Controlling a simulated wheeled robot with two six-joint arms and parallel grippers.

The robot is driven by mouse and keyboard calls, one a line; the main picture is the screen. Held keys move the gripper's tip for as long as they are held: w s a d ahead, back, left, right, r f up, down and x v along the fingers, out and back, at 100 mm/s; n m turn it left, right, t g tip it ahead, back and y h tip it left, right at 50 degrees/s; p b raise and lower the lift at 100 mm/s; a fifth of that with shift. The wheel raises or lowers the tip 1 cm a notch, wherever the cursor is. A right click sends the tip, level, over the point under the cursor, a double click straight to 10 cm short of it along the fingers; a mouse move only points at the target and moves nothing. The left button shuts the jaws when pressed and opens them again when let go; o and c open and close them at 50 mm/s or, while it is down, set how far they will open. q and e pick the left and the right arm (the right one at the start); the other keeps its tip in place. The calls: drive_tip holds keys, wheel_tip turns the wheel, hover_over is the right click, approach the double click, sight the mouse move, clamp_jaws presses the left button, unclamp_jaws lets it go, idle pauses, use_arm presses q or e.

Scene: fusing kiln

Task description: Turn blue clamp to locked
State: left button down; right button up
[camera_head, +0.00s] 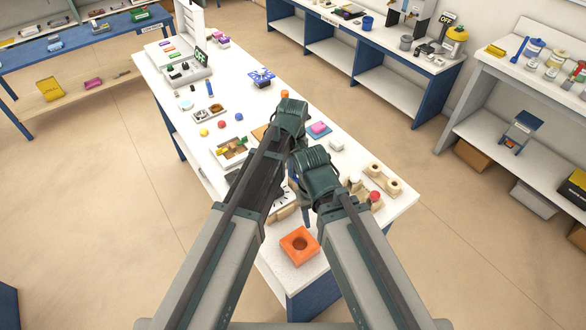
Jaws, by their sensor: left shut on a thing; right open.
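The blue clamp (293,172) shows only as a small patch of blue between my two arms; its handle position cannot be read. A pale plate with dark tick marks (283,197) lies just in front of it, partly covered by my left arm. My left gripper (295,152) points down at the clamp and is shut on it, its fingertips mostly hidden by the wrists. My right gripper (306,214) is lower in the picture, open and empty, over the table beside the tick-marked plate.
An orange block with a round hole (300,245) sits near the table's front end. A beige holder with round cups (382,179) and a red ball (375,196) stand to the right. A blue stand (262,77) is farther back.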

idle(0.4)
use_arm(q)
drive_tip(key=m, duration=0.4)
drive_tip(key=shift+m, duration=0.3)
drive_tip(key=m, duration=0.4)
drive_tip(key=shift+m, duration=0.3)
drive_tip(key=m, duration=0.4)
drive_tip(key=shift+m, duration=2.3)
drive_tip(key=c, duration=1)
unclamp_jaws()
